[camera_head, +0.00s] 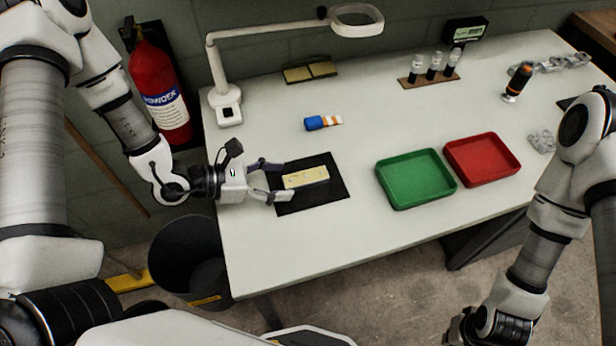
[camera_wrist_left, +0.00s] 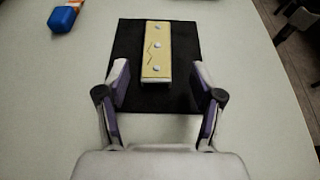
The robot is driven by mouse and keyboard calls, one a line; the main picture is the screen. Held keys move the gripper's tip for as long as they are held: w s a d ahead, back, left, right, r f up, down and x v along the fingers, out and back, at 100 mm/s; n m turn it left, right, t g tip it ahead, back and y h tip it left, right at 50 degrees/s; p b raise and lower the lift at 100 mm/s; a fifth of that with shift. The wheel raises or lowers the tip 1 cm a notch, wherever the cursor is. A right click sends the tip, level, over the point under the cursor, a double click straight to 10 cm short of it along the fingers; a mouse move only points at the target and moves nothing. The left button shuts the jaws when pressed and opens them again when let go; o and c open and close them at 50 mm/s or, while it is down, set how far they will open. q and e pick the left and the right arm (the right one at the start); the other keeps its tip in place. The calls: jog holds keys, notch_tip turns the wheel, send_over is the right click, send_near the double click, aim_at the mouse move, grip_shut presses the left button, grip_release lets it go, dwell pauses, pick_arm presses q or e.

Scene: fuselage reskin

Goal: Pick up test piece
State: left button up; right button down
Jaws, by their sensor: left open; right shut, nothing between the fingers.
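The test piece (camera_head: 306,177) is a flat yellowish bar lying on a black mat (camera_head: 328,196) on the white table. In the left wrist view the test piece (camera_wrist_left: 156,52) shows several round silver fasteners and a thin dark zigzag line, and the black mat (camera_wrist_left: 187,50) lies under it. My left gripper (camera_head: 275,181) is open at the left edge of the mat, its fingers pointing at the near end of the piece. In the left wrist view the left gripper (camera_wrist_left: 160,90) has its fingers spread to either side of that end. My right gripper (camera_head: 490,328) is low at the bottom right, away from the table.
A green tray (camera_head: 416,196) and a red tray (camera_head: 482,174) stand right of the mat. A blue and orange item (camera_head: 316,123) lies behind it. A magnifier lamp (camera_head: 228,112) stands at the back left. A rack of vials (camera_head: 432,76) stands at the back right.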

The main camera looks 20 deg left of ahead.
aim_at(296, 179)
pick_arm(q)
jog(key=x, duration=0.3)
jog(key=shift+w+d+f, duration=0.15)
jog(key=shift+w, duration=0.2)
grip_shut()
